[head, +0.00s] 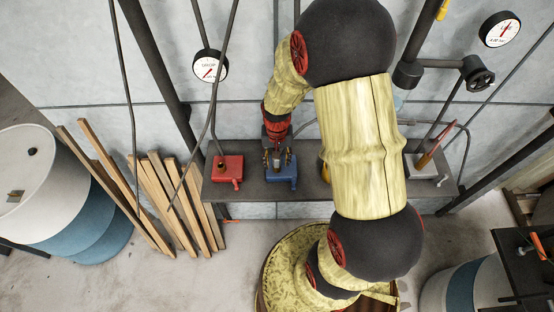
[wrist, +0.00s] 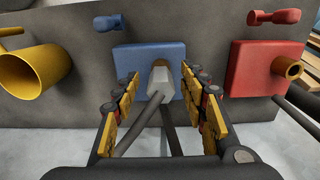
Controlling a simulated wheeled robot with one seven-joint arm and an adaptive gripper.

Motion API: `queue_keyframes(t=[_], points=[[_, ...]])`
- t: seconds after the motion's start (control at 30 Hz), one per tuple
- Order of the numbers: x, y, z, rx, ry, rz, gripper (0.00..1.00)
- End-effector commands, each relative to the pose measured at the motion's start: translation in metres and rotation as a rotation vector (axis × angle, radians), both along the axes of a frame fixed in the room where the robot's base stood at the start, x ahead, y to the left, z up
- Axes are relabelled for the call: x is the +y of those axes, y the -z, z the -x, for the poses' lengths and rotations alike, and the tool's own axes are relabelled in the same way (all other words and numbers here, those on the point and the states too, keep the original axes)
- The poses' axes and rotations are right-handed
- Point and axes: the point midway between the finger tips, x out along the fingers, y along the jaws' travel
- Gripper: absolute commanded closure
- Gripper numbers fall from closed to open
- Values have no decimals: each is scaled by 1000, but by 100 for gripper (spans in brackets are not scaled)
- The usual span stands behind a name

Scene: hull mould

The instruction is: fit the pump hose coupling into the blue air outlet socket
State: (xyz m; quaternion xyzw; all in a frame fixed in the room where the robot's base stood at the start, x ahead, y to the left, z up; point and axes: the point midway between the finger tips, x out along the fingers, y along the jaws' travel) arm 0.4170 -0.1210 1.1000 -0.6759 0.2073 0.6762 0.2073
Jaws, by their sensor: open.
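The blue air outlet block (head: 281,178) is on the dark shelf and also shows in the wrist view (wrist: 135,60). A pale grey hex-shaped coupling (wrist: 158,82) is in front of its brass socket, with a grey hose or rod running from it toward the camera. The coupling's end overlaps the socket; I cannot tell whether it is inside or how deep. My gripper (head: 277,158) is above the blue block. In the wrist view my gripper's two fingers (wrist: 160,92) are spread on either side of the coupling, with gaps between.
A red block (head: 227,170) with a brass outlet stands left of the blue one. A yellow fitting (wrist: 33,72) is on the other side. The shelf (head: 255,192) also carries a white block (head: 425,172) at right. Gauges and pipes line the wall; wooden planks (head: 170,200) lean left.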

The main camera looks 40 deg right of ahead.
Motion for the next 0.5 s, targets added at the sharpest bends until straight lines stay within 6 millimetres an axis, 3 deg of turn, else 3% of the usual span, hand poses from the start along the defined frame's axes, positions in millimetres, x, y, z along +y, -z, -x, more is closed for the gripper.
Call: queue_keyframes(t=[0.23,0.5], points=[[0,-12,-2,-4,0,1,57],[0,-64,-1,-5,0,2,57]])
